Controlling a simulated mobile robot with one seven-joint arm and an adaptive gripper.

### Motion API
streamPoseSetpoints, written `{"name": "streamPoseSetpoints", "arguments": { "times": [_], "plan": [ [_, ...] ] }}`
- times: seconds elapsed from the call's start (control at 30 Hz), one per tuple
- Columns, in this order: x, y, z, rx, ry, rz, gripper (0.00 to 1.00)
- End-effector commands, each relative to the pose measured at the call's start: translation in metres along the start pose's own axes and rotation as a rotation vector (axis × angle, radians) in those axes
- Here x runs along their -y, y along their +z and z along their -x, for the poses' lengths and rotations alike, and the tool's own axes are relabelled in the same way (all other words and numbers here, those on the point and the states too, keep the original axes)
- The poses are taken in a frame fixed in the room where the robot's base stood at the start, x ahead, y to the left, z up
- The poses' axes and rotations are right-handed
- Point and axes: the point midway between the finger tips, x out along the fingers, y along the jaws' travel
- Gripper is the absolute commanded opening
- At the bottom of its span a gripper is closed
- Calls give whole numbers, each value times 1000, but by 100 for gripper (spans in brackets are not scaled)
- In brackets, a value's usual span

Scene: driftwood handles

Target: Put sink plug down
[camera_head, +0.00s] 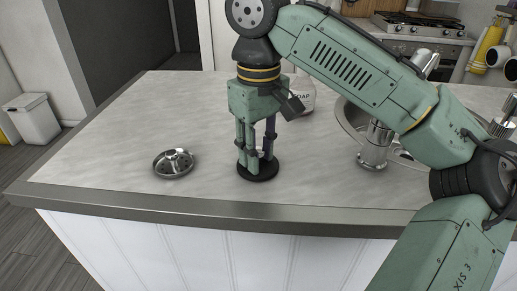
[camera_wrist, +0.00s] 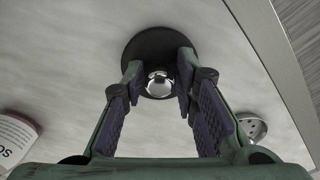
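The sink plug (camera_head: 258,175) is a black disc with a shiny metal knob. It is at the counter surface, right of the strainer in the head view; its disc also shows in the wrist view (camera_wrist: 150,45). My gripper (camera_head: 256,158) points straight down over it. The plug lies flat and level. Whether its underside fully touches the counter is hidden.
A silver perforated strainer (camera_head: 174,163) lies left on the grey counter (camera_head: 110,135); it also shows in the wrist view (camera_wrist: 252,128). A soap bottle (camera_head: 304,97) stands behind my gripper. The sink (camera_head: 347,117) and faucet (camera_head: 376,145) are to the right. The counter's front edge (camera_head: 180,212) is near.

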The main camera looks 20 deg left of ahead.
Motion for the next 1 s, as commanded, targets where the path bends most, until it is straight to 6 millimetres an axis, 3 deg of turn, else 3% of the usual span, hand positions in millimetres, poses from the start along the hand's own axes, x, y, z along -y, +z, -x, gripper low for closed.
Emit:
{"name": "streamPoseSetpoints", "arguments": {
  "times": [0.13,0.53,1.0],
  "plan": [
    [0,0,0,0,0,0,38],
    [-1,0,10,-1,3,-2,38],
    [0,0,103,0,3,-3,38]
  ]
}}
